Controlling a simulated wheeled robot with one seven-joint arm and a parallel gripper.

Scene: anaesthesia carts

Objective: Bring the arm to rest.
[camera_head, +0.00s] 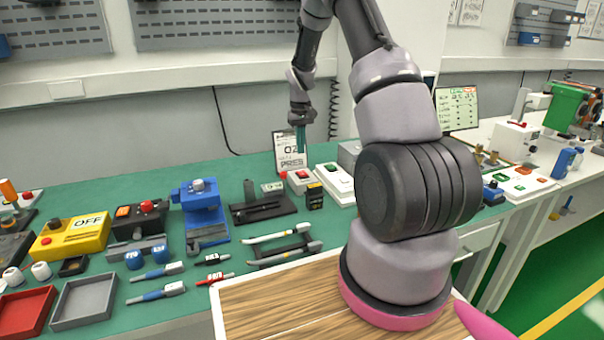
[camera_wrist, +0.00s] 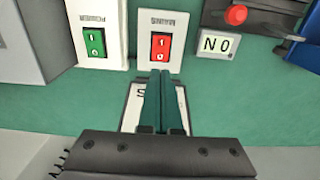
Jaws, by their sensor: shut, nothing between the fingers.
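My gripper (camera_head: 301,150) hangs fingers-down above the back of the green workbench in the head view, in front of a small white sign (camera_head: 287,160). In the wrist view its two dark teal fingers (camera_wrist: 160,78) lie together with nothing between them. They cover the middle of a white card (camera_wrist: 133,105), so its lettering is mostly hidden. My arm rises from the wooden-topped base and bends over the bench. The fingertips appear just short of a white box with a red switch (camera_wrist: 160,48) in the wrist view; the exact gap cannot be told.
A box with a green switch (camera_wrist: 96,42) stands beside the red one. The bench (camera_head: 245,185) also holds a blue vise (camera_head: 202,208), a yellow OFF box (camera_head: 72,236), a grey tray (camera_head: 84,300) and several tools. Pegboards (camera_head: 215,22) hang on the wall behind.

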